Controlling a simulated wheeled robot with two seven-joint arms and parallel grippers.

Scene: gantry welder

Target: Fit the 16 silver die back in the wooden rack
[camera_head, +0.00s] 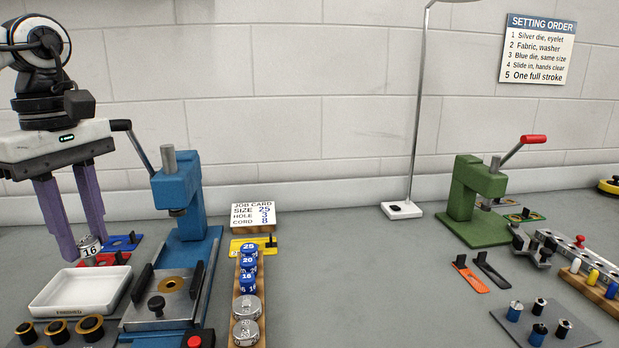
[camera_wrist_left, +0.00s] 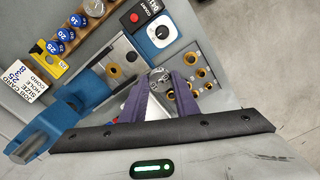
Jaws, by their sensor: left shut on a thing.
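My left gripper (camera_head: 78,238) is shut on the silver die marked 16 (camera_head: 89,247). It holds the die at the left, behind the white tray, above the bench. In the left wrist view the die (camera_wrist_left: 158,75) shows between the purple fingertips. The wooden rack (camera_head: 234,318) stands right of the blue press, apart from the gripper. It holds blue dies marked 25, 20 and 16 (camera_head: 247,284) in a line, with two silver dies (camera_head: 246,320) at its near end. My right gripper is not in view.
The blue press (camera_head: 180,195) stands between my left gripper and the rack. A white tray (camera_head: 80,292) and brass rings (camera_head: 58,328) lie at the near left. A job card (camera_head: 253,214) stands behind the rack. The bench middle, right of the rack, is clear.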

